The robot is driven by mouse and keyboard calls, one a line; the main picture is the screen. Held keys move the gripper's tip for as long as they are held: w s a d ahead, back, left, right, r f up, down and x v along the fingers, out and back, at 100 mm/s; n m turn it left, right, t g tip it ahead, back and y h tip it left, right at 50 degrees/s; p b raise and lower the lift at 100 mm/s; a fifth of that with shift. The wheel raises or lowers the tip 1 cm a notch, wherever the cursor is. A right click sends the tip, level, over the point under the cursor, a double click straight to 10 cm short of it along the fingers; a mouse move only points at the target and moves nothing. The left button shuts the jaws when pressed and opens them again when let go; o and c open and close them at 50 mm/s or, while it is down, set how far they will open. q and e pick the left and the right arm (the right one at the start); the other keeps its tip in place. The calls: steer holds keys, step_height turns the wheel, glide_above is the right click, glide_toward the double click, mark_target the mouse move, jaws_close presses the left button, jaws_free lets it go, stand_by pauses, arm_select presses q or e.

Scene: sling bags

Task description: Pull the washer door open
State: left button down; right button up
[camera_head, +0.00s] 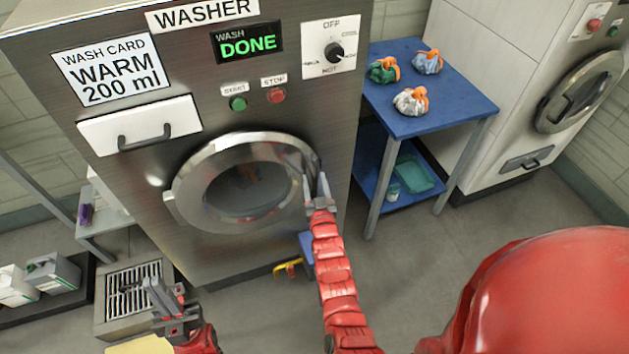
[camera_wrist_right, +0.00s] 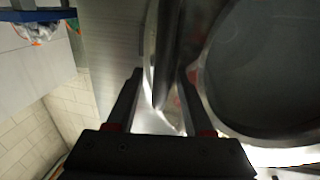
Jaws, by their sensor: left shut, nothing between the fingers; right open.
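The washer (camera_head: 150,225) stands in front of me, its display reading "DONE". Its round door (camera_head: 190,170) has a metal rim and dark glass and looks closed against the front. My right gripper (camera_head: 321,188) is at the right side of the door rim. In the right wrist view the open fingers of this gripper (camera_wrist_right: 158,85) straddle a shiny upright metal part (camera_wrist_right: 167,60) at the door's edge; contact is not clear. My left gripper (camera_head: 160,293) is shut and empty, low at the left, apart from the washer.
A blue table (camera_head: 440,122) with several tied bags stands right of the washer. A second white machine (camera_head: 500,60) is farther right. A floor grate (camera_head: 133,290) and white containers (camera_head: 52,272) lie at the lower left. Open floor (camera_head: 420,240) lies right of my right arm.

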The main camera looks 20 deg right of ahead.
jaws_close()
stand_by(1.4)
